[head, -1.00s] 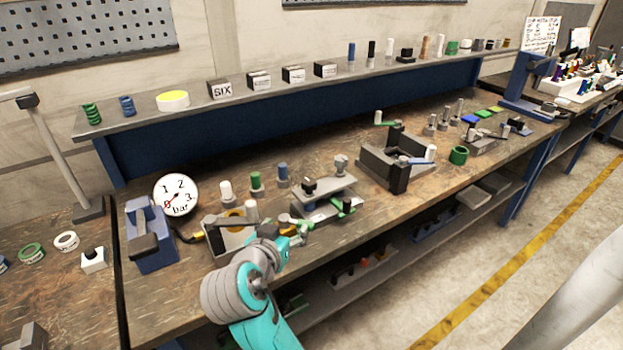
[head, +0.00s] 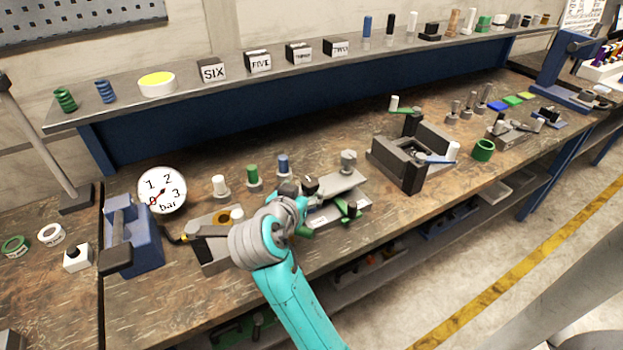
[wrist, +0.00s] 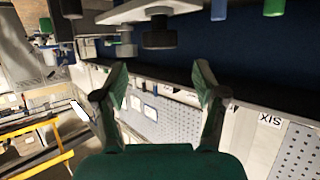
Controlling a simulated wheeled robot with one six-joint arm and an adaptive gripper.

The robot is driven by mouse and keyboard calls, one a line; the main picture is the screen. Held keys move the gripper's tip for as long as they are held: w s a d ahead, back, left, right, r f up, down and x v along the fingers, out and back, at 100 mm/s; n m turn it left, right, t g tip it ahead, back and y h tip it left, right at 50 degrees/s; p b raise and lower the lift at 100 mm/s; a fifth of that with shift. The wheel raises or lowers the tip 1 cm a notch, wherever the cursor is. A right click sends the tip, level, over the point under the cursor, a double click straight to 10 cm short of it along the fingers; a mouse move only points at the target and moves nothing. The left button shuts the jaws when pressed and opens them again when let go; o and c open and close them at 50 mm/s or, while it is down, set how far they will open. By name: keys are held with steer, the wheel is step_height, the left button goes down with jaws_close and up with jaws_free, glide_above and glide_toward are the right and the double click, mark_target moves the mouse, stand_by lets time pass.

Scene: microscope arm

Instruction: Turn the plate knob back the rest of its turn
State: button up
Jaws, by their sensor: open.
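A black knob (head: 310,183) sits on the left end of a long grey plate (head: 337,184) on a low fixture. In the wrist view, which is upside down, a dark round knob (wrist: 160,38) stands on a grey plate (wrist: 185,12). My gripper (wrist: 160,72) is open and empty, its two green-padded fingers apart. The knob appears past the fingertips, in line with the gap and not touched. In the head view my gripper (head: 299,208) is beside the left end of the plate fixture, its fingers partly hidden by my wrist.
A grey knob (head: 348,160) stands at the plate's far end, and a green handle (head: 347,211) at the fixture's front. A gauge (head: 162,190) and blue clamp (head: 133,235) stand left. Blue (head: 283,165) and green (head: 253,175) pegs stand behind. A dark block fixture (head: 412,160) is to the right.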

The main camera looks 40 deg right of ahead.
mark_target(311, 182)
steer(key=x, duration=0.7)
steer(key=shift+d, duration=0.15)
steer(key=c, duration=1.2)
steer(key=shift+o, duration=0.2)
steer(key=shift+n+t, duration=0.3)
